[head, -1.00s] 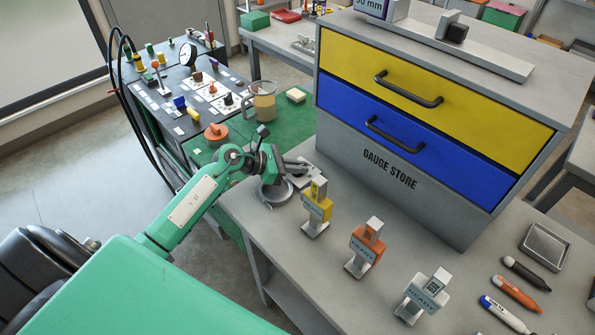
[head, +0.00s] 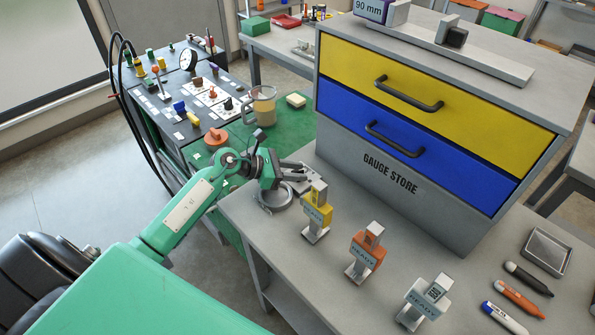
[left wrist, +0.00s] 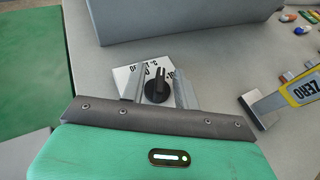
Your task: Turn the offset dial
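The offset dial (left wrist: 157,85) is a black round knob with a raised grip bar. It sits on a white plate (left wrist: 127,76) with partly covered lettering, including "°C", "0" and "10". My left gripper (left wrist: 158,90) has its two grey fingers on either side of the knob, apart, with a narrow gap showing on each side. In the head view the left gripper (head: 302,172) is low over the bench, beside the gauge store's front left corner. The dial is largely hidden there by the gripper. My right gripper is in neither view.
The gauge store (head: 345,170), with yellow and blue drawers, stands just behind the gripper. A yellow tagged gauge (head: 316,212), an orange one (head: 366,252) and a grey one (head: 424,300) stand along the bench. A control panel cart (head: 160,115) is at left.

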